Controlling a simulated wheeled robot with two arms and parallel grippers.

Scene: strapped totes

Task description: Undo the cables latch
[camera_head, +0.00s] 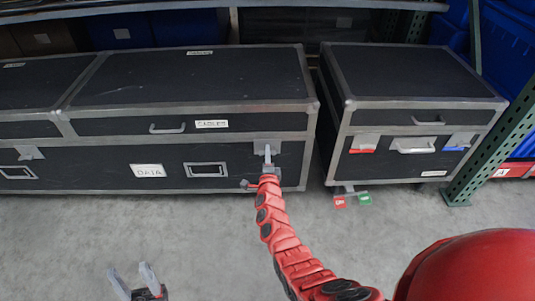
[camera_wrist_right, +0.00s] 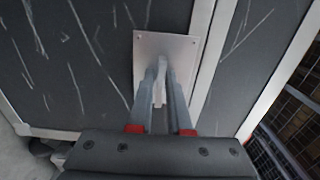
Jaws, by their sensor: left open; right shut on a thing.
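The black case with metal edges has a lid labelled CABLES (camera_head: 211,124). Its latch (camera_head: 267,147) is a grey metal piece near the right end of the front, at the lid seam. In the right wrist view the latch plate (camera_wrist_right: 180,45) is a pale metal square bolted to scratched black panel. My right gripper (camera_head: 268,165) is at the latch, and its fingers (camera_wrist_right: 161,80) are shut on the narrow latch lever. The fingers partly hide the lever. My left gripper (camera_head: 135,280) is open and empty, low over the floor in front of the case.
A smaller black case (camera_head: 410,115) stands to the right with a red latch (camera_head: 362,151) and a blue latch (camera_head: 458,149). A green rack post (camera_head: 490,155) stands at far right. The grey floor (camera_head: 190,235) in front is clear.

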